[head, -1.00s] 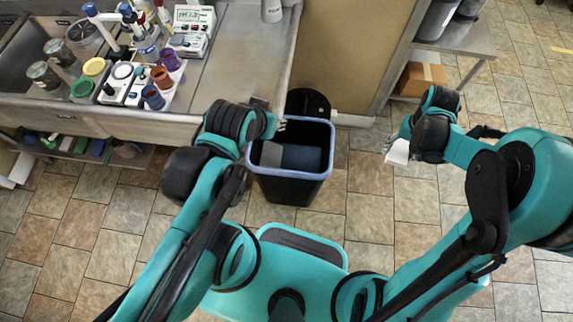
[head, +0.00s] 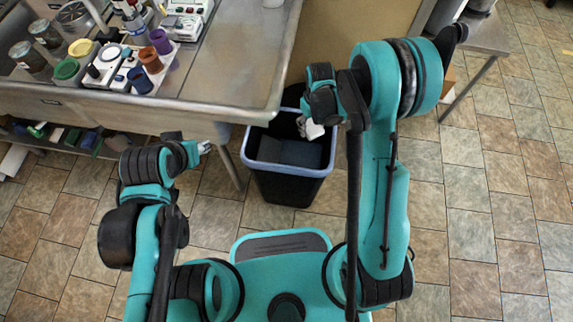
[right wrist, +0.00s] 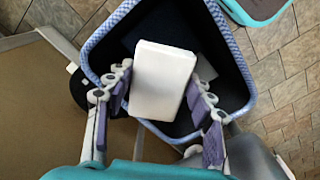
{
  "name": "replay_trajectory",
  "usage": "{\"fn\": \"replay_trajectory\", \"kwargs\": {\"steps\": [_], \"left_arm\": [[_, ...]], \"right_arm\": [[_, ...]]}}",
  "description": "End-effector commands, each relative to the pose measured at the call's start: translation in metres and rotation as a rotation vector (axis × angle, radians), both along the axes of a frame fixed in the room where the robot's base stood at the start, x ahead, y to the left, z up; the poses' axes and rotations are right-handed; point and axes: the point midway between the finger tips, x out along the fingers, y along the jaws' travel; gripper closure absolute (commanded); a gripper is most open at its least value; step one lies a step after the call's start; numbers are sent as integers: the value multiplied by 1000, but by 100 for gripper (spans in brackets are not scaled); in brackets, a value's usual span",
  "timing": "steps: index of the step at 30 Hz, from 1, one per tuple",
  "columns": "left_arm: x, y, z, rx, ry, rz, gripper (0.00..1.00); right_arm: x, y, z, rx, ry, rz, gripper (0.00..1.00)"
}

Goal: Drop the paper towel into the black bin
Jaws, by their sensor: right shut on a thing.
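The paper towel is a white folded block; it shows in the head view (head: 313,130) and in the right wrist view (right wrist: 163,80). My right gripper (head: 306,124) is shut on it and holds it over the back right part of the black bin's opening. In the right wrist view, the fingers (right wrist: 158,103) stand on both sides of the towel. The black bin (head: 284,188) has a blue-grey rim, which also shows in the right wrist view (right wrist: 240,68). My left gripper (head: 203,147) is left of the bin; its fingers are too small to judge.
A steel counter (head: 235,65) stands behind and left of the bin, with bottles, cups and instruments on it. Dark grey items (head: 300,153) lie inside the bin. Tiled floor (head: 450,220) is free on the right.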

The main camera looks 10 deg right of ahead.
Motion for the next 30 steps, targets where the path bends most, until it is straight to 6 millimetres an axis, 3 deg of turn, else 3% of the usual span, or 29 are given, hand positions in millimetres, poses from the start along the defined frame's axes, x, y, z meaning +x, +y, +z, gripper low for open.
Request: {"fn": "replay_trajectory", "kwargs": {"steps": [9,19,20,22,30], "left_arm": [[0,0,-28,0,0,0,60],[0,0,-29,0,0,0,60],[0,0,-29,0,0,0,60],[0,0,-29,0,0,0,60],[0,0,-29,0,0,0,60]], "right_arm": [[0,0,-40,0,0,-2,78],[0,0,-43,0,0,-2,78],[0,0,-42,0,0,-2,41],[0,0,-42,0,0,-2,23],[0,0,-42,0,0,-2,22]]}}
